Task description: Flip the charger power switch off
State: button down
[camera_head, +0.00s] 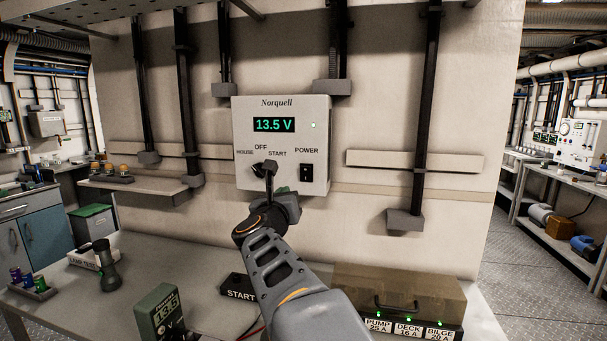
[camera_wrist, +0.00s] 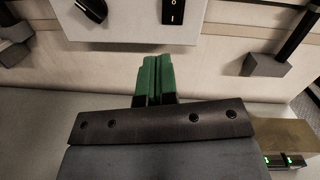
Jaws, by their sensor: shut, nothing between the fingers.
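The Norquell charger (camera_head: 281,135) is a pale box on the wall with a green display reading 13.5 V. Its black POWER rocker switch (camera_head: 306,173) sits at the lower right of the panel; it also shows at the top of the wrist view (camera_wrist: 173,12). My gripper's green fingers (camera_wrist: 155,80) are shut and empty, pointing at the charger below the switch. In the head view my gripper (camera_head: 284,193) is partly hidden by my wrist.
A bench (camera_head: 130,255) runs below the charger. It holds a green meter (camera_head: 160,310), a START box (camera_head: 238,287), a torch (camera_head: 106,265) and a breaker box with a clear cover (camera_head: 400,290). Conduits (camera_head: 427,100) run down the wall on both sides.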

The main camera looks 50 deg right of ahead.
aim_at(305, 170)
jog(key=m, duration=0.1)
jog(key=s+m+g, duration=0.1)
jog(key=m, duration=0.1)
jog(key=shift+d+r+h, duration=0.15)
jog(key=shift+d+h, duration=0.15)
jog(key=shift+h, duration=0.1)
jog(key=p+x, duration=0.3)
jog(key=x, duration=1.1)
